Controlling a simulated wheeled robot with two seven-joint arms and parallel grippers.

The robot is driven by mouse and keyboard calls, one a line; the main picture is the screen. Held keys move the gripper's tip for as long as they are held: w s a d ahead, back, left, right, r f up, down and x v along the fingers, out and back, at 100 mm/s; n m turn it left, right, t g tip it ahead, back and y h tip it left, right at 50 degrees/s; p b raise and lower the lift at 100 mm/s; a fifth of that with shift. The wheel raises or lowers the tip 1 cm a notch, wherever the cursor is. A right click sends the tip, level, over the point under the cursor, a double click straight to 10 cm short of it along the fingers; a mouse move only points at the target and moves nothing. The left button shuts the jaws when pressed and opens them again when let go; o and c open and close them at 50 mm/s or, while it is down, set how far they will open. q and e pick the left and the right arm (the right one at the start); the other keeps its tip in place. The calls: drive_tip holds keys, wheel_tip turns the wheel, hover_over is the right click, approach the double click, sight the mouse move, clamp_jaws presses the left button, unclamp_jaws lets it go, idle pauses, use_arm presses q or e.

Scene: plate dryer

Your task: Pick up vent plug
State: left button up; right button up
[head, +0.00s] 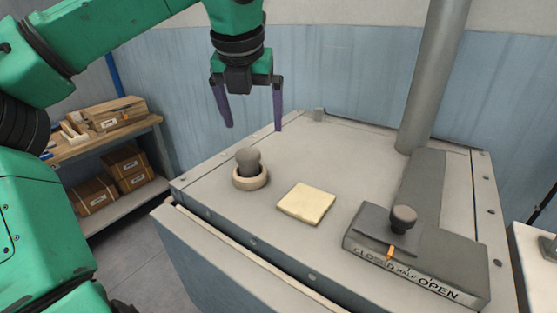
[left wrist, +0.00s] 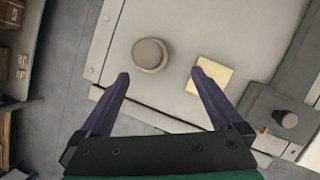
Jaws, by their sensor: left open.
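The vent plug (head: 248,162) is a grey-brown knob standing upright in a pale round ring (head: 250,182) on top of the grey dryer. From above, in the left wrist view, the plug (left wrist: 149,54) shows as a round grey top, beyond and between the open fingertips. My left gripper (head: 254,126) hangs above the dryer with its two purple fingers spread and empty. It is higher than the plug and apart from it. In the left wrist view the gripper (left wrist: 160,76) has nothing between its fingers. My right gripper is not in view.
A cream square pad (head: 306,203) lies right of the plug. A dark slider block with a knob (head: 403,217) and the labels CLOSED, HALF, OPEN stands at the right front. A grey pipe (head: 431,80) rises behind it. A wooden shelf (head: 112,150) with boxes stands at the left.

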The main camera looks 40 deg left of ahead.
sight(248, 153)
use_arm(q)
drive_tip(key=a+f, duration=0.2)
drive_tip(key=s+a+f+p, duration=0.1)
drive_tip(key=a+f, duration=0.2)
drive_tip(key=shift+s+f, duration=0.1)
drive_tip(key=shift+f, duration=0.15)
drive_tip(key=w+f+p, duration=0.1)
drive_tip(key=w+d+f+p, duration=0.1)
drive_tip(key=w+f+p, duration=0.1)
drive_tip(key=shift+w+d, duration=0.15)
drive_tip(key=shift+d, duration=0.05)
drive_tip(key=x, duration=0.2)
drive_tip(key=shift+a+f+p, duration=0.2)
drive_tip(key=shift+f+p, duration=0.1)
drive_tip(key=shift+p, duration=0.05)
drive_tip(key=shift+a+f, duration=0.1)
drive_tip(key=shift+a, duration=0.15)
drive_tip(key=shift+s+a, duration=0.15)
drive_tip(key=shift+s, duration=0.1)
drive_tip(key=c, duration=0.4)
drive_tip(key=shift+w+d, duration=0.15)
drive_tip(key=shift+d, duration=0.1)
drive_tip(key=c, duration=1.1)
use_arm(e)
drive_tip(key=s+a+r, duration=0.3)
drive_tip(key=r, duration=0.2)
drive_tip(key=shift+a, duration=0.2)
